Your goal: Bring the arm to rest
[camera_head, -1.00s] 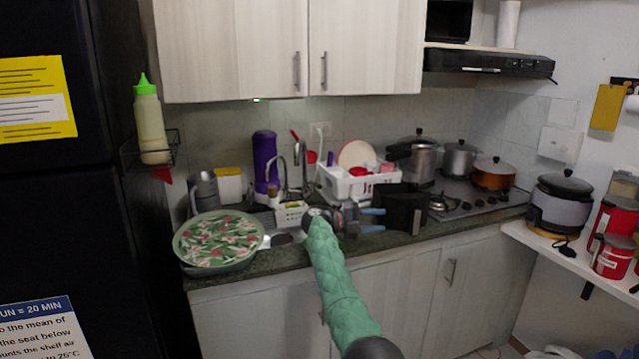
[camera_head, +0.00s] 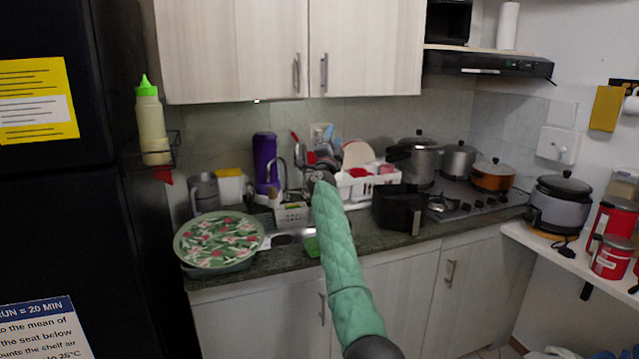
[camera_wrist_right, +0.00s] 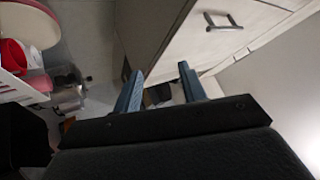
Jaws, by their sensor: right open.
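My right arm, in a green quilted sleeve, reaches up from the bottom of the head view. My right gripper (camera_head: 325,133) points upward in front of the tiled backsplash, left of the plate in the dish rack (camera_head: 368,182). Its blue fingers are apart and nothing shows between them. In the right wrist view the open fingers (camera_wrist_right: 160,74) have a gap between them. A pale cabinet (camera_wrist_right: 190,30) with a handle fills the area beyond. My left gripper is in neither view.
The counter holds a floral round tray (camera_head: 222,240), a purple bottle (camera_head: 265,160) and a black appliance (camera_head: 398,208). Pots, including an orange one (camera_head: 492,175), stand on the stove. A green-capped bottle (camera_head: 151,120) sits in a side rack. Upper cabinets (camera_head: 235,50) hang above the gripper.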

